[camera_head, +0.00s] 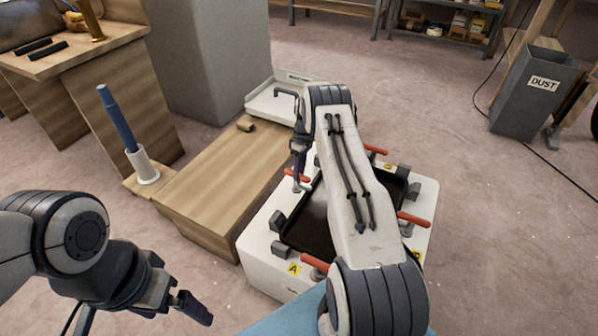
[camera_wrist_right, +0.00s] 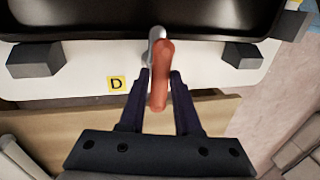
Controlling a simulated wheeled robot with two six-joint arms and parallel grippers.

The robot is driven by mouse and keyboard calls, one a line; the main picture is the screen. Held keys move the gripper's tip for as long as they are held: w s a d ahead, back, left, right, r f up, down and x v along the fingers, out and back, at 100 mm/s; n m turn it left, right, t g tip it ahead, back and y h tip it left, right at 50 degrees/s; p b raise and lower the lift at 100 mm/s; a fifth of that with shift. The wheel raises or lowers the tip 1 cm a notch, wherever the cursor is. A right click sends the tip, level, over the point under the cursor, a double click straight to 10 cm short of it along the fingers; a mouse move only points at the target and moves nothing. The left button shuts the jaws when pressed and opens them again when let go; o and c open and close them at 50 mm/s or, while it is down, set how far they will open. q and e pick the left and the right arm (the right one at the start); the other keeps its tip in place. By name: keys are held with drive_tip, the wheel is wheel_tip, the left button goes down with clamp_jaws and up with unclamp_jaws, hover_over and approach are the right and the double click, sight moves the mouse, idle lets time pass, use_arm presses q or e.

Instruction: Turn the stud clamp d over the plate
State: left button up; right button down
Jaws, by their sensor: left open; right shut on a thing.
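Stud clamp d has a red handle (camera_head: 296,175) on the far-left edge of the white fixture, partly hidden by my right gripper (camera_head: 299,155). In the right wrist view its red handle (camera_wrist_right: 160,78) sits between the fingers of my right gripper (camera_wrist_right: 160,82), which is shut on it. Its grey metal end (camera_wrist_right: 155,38) points toward the black plate and meets the plate's edge in the picture. The black plate (camera_head: 308,226) lies in the fixture and also shows in the wrist view (camera_wrist_right: 60,20). My left gripper (camera_head: 188,303) is open and empty at lower left, away from the fixture.
The white fixture (camera_head: 262,262) has other red-handled clamps (camera_head: 413,219) and grey blocks (camera_head: 278,221). A yellow D label (camera_wrist_right: 117,83) is beside the clamp. A wooden bench (camera_head: 215,190) and white tray (camera_head: 268,110) stand nearby. My right arm covers much of the plate.

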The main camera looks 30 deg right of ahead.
drive_tip(key=shift+a+n, duration=0.15)
drive_tip(key=shift+n, duration=0.25)
drive_tip(key=c, duration=0.7)
unclamp_jaws()
drive_tip(key=shift+o, duration=0.2)
drive_tip(key=shift+d+r, duration=0.2)
drive_tip(key=shift+r, duration=0.3)
wheel_tip(320, 180, up, 9)
drive_tip(key=w+d+p, duration=0.1)
drive_tip(key=p, duration=0.2)
drive_tip(key=shift+d+r, duration=0.15)
drive_tip(key=shift+d, duration=0.1)
